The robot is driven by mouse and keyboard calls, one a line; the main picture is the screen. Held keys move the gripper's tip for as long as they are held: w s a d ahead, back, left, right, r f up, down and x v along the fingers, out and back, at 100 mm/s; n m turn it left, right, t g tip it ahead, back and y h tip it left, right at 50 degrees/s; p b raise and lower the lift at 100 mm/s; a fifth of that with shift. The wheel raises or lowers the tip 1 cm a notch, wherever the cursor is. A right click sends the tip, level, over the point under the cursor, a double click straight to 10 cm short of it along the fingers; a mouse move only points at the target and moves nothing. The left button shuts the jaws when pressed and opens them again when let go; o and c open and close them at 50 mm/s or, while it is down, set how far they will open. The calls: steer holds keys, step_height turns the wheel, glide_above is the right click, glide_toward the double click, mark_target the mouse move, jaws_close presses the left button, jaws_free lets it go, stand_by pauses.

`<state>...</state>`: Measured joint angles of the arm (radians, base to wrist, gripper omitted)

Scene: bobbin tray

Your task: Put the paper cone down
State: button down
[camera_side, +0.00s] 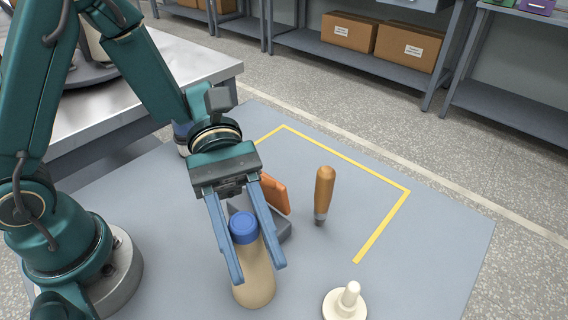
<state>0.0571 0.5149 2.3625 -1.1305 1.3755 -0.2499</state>
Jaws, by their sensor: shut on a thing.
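The paper cone (255,275) is a tan, tapering, bottle-shaped thing with a round blue top, upright in the lower middle of the side view. My gripper (258,273) reaches down from the upper left, one blue finger on each side of the cone, and is shut on it. The cone's foot shows below the fingertips. I cannot tell whether it touches the table or hangs just above it.
Behind the cone are a grey block (277,233) and an orange piece (275,192), partly hidden. A wooden-handled tool (324,190) stands to the right; a cream peg on a round base (345,304) is at lower right. Yellow tape (350,168) outlines mostly clear table (440,235).

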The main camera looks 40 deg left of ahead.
steer(key=shift+c, duration=2.3)
jaws_free()
steer(key=v, duration=1.2)
steer(key=s+a+m+t+y, duration=0.4)
steer(key=a+m+t+y, duration=0.3)
steer(key=m+t+y, duration=0.4)
steer(key=shift+s+f+m+t+y, duration=0.25)
steer(key=shift+m+t+y, duration=0.15)
steer(key=shift+m+y, duration=0.65)
steer(key=shift+a, duration=0.1)
